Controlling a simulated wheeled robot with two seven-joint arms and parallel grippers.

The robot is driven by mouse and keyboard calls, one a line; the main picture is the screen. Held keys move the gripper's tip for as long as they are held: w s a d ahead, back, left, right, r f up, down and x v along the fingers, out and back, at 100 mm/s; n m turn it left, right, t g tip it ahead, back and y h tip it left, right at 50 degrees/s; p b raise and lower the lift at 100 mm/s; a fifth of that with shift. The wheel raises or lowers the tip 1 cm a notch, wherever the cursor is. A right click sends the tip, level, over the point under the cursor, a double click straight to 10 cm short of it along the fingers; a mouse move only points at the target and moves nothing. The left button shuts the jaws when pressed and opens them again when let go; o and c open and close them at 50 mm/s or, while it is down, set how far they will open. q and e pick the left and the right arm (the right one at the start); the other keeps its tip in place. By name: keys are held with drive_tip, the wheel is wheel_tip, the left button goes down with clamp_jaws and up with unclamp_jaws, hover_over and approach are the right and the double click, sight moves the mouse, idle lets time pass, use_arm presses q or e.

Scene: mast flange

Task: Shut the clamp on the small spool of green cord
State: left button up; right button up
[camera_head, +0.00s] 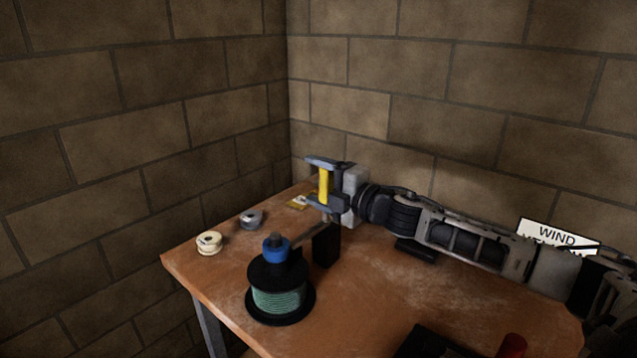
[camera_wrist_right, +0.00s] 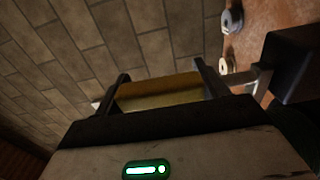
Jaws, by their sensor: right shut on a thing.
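The spool of green cord (camera_head: 279,298) stands upright on the table, with black flanges. A blue cap (camera_head: 274,250) sits at its top centre. The clamp has a dark block (camera_head: 326,246) behind the spool and a metal bar (camera_head: 309,236) reaching toward the blue cap. Whether the bar's tip touches the cap I cannot tell. My right gripper (camera_head: 323,178) is above the block, shut on a yellow handle (camera_head: 324,187), which stands roughly upright. The yellow handle also spans between the fingers in the right wrist view (camera_wrist_right: 160,92). Its lower end is partly hidden. My left gripper is out of view.
A cream spool (camera_head: 209,243) and a grey spool (camera_head: 251,219) stand at the wooden table's (camera_head: 385,297) left edge. A red object (camera_head: 512,346) is at the front. Brick walls close off the back and left.

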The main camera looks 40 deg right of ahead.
drive_tip(key=o, duration=1.4)
drive_tip(key=shift+a, duration=0.1)
drive_tip(key=shift+s, duration=0.1)
drive_tip(key=shift+s+f, duration=0.2)
drive_tip(key=shift+s, duration=0.2)
drive_tip(key=v, duration=1.5)
drive_tip(key=shift+r+p, duration=0.2)
drive_tip(key=shift+p, duration=0.1)
